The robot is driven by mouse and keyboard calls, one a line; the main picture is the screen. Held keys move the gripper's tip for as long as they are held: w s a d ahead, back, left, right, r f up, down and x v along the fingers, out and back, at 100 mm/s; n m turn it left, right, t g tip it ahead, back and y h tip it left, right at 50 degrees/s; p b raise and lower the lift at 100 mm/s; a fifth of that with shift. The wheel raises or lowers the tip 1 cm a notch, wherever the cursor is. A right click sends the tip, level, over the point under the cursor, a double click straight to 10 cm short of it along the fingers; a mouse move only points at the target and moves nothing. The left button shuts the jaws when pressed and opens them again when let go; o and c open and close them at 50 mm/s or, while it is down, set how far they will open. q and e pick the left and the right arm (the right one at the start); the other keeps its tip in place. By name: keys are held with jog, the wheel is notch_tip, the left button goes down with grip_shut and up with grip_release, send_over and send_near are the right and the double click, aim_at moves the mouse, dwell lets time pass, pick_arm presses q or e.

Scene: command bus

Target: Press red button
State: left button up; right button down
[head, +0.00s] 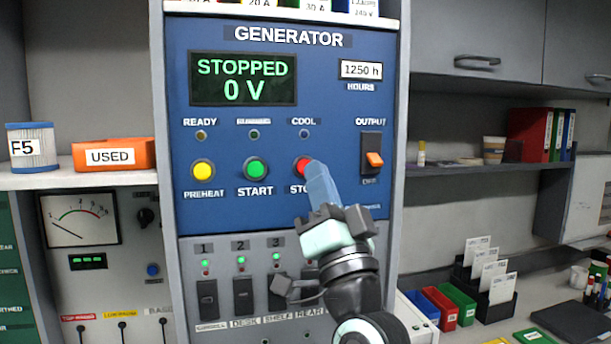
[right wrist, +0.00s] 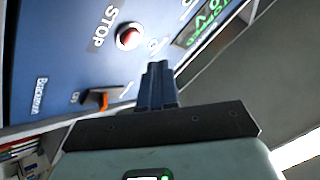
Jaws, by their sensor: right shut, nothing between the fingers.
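The red STOP button (head: 301,166) is on the blue generator panel (head: 330,110), to the right of the green START button (head: 256,169). It also shows in the right wrist view (right wrist: 129,36), lit bright with a pale rim. My right gripper (head: 315,168) is shut and empty. Its blue fingertips overlap the button's right edge in the head view. In the right wrist view the fingertips (right wrist: 158,66) appear below and right of the button, with a visible gap between them. Contact does not show. My left gripper is not in view.
A yellow PREHEAT button (head: 202,170) is at the left of the row. An orange output switch (head: 374,160) is close to the right of my fingers. The display (head: 243,79) reads STOPPED, 0 V. Breaker switches (head: 243,290) are below.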

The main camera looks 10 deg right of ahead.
jog(key=s+b, duration=0.1)
jog(key=s, duration=0.1)
jog(key=shift+s, duration=0.4)
dwell(0.4)
